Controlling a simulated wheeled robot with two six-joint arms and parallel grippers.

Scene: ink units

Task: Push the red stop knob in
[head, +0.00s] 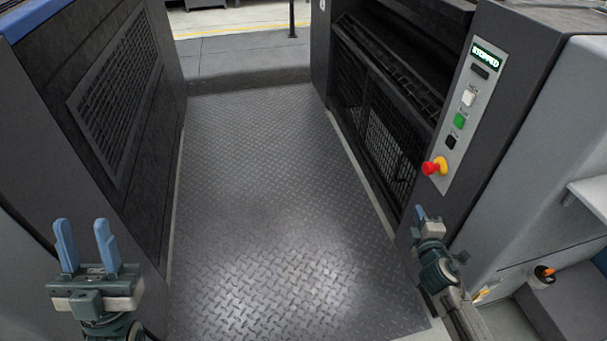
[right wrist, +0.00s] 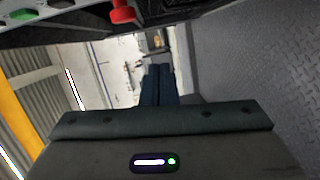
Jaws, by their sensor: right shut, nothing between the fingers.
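My left gripper (head: 83,225) is open and empty at the lower left, far from the knob.
Above the knob are a black button (head: 451,142), a green button (head: 459,120), a white button (head: 468,98) and a display (head: 485,57) reading STOPPED. A dark machine (head: 105,110) stands at left. The tread-plate floor (head: 250,180) between the machines is clear.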

